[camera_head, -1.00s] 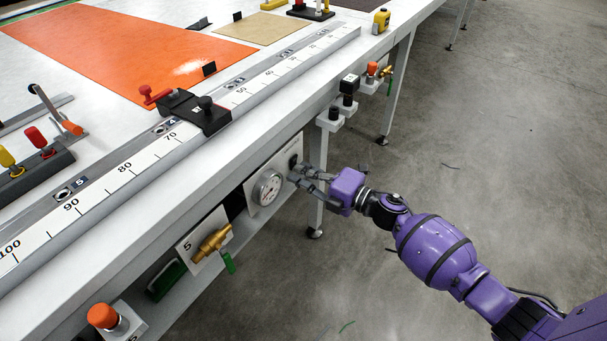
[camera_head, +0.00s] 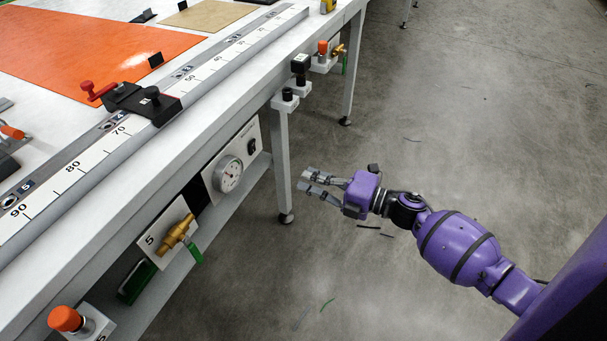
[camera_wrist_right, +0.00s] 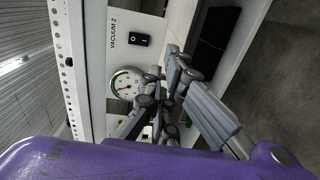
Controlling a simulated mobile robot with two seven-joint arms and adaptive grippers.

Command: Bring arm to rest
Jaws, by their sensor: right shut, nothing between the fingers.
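My right arm is purple and comes in from the right in the head view. Its right gripper (camera_head: 308,182) is shut with nothing in it, over the open floor just off the bench's front side. It points left toward the vacuum panel (camera_head: 213,182), with a clear gap between them. The panel has a round gauge (camera_head: 228,174) and a black switch (camera_head: 252,146). In the right wrist view the grey fingers (camera_wrist_right: 180,95) show in front of the gauge (camera_wrist_right: 126,86) and the switch (camera_wrist_right: 139,40), beside the label VACUUM 2. My left gripper is not in view.
The white bench (camera_head: 150,165) carries a ruler rail (camera_head: 190,85) with a black stop (camera_head: 142,102) and an orange sheet (camera_head: 100,50). A brass valve (camera_head: 178,232) and an orange button (camera_head: 65,319) sit low on its front. The floor right is free.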

